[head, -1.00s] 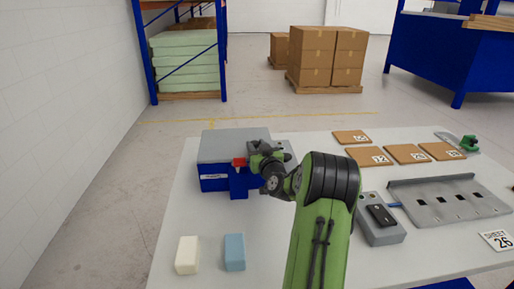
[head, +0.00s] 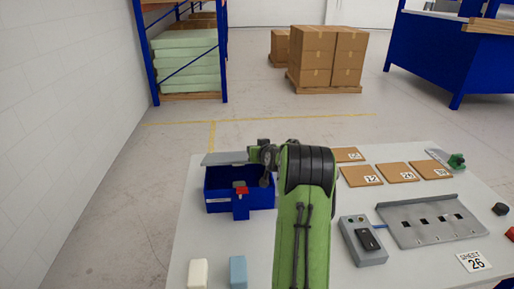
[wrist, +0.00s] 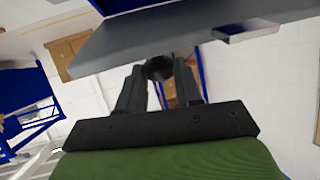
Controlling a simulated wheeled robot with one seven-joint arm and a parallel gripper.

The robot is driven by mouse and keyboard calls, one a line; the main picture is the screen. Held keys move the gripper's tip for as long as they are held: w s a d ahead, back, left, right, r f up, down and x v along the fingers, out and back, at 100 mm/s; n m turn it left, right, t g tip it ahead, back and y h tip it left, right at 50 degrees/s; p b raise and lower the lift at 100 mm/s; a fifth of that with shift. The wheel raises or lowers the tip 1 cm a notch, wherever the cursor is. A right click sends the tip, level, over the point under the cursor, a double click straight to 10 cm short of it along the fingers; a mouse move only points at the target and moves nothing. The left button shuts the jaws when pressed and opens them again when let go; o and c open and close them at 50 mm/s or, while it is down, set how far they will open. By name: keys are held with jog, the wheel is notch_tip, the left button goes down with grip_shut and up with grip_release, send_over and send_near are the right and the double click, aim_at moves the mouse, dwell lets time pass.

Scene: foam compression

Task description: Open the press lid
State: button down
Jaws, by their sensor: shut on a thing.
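The blue press (head: 222,200) stands at the table's left, with a red part (head: 240,188) on its front. Its grey lid (head: 222,158) is swung up at the back, and the inside of the box shows. In the wrist view the lid (wrist: 170,35) is a wide grey plate just beyond my fingers. My gripper (wrist: 158,88) is shut on a dark round knob (wrist: 158,67) at the lid. In the head view my gripper (head: 262,152) is at the lid's right end, partly hidden by my arm.
A white block (head: 198,273) and a light blue block (head: 238,272) lie in front of the press. A grey control box (head: 362,244), a metal plate (head: 430,221) and several brown boards (head: 360,176) are on the right. The table between press and control box is largely behind my arm.

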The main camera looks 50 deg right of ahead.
jog(key=w+d+r+p, duration=0.7)
jog(key=w+r+p, duration=0.1)
jog(key=p, duration=0.2)
jog(key=shift+w+d+r+p, duration=0.2)
jog(key=shift+w+r+p, duration=0.05)
jog(key=shift+w+p, duration=0.1)
jog(key=c, duration=0.7)
grip_release()
jog(key=shift+d+f, duration=0.1)
jog(key=shift+f, duration=0.1)
jog(key=shift+c, duration=0.2)
jog(key=b+v, duration=0.4)
jog(key=v, duration=1.1)
jog(key=shift+s, duration=0.3)
